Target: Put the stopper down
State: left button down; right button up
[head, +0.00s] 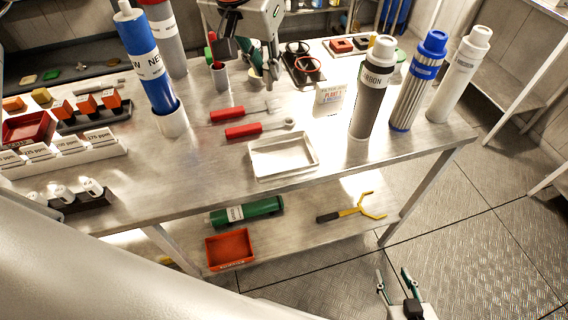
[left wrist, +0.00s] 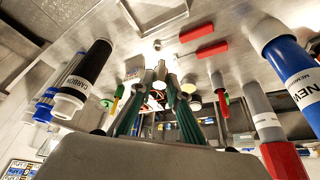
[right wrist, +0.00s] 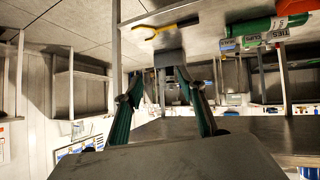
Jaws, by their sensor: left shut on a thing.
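My left gripper (head: 264,82) reaches down over the rear middle of the steel bench, in front of a dark rack with red rings. In the left wrist view its fingertips (left wrist: 160,76) are close together around a small pale thing (left wrist: 160,69), which may be the stopper. That thing is mostly hidden by the fingers, and its shape is too small to tell. In the head view I cannot make it out. My right gripper (head: 395,279) is open and empty in front of the bench, low over the floor; its spread fingers show in the right wrist view (right wrist: 158,85).
An empty white tray (head: 284,176) lies at the bench's front. Two red-handled tools (head: 244,131) lie behind it. A grey cup (head: 220,77) stands left of my left gripper. Carbon (head: 368,98), blue-capped and white cartridges stand right; a blue cartridge (head: 148,60) stands left.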

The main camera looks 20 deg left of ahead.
pick_arm(q)
jog(key=s+d+r+m+b, duration=0.1)
jog(key=s+d+r+b, duration=0.1)
jog(key=s+d+r, duration=0.15)
jog(key=b, duration=0.3)
send_over(282, 160)
jog(key=shift+f, duration=10.05)
pick_arm(e)
notch_tip(282, 160, down, 6)
jog(key=d, duration=0.1)
jog(key=shift+s+h, duration=0.3)
jog(key=shift+s, duration=0.05)
pick_arm(q)
jog(key=shift+f, duration=0.2)
jog(key=c, duration=1.9)
grip_release()
jog(key=shift+r, duration=0.1)
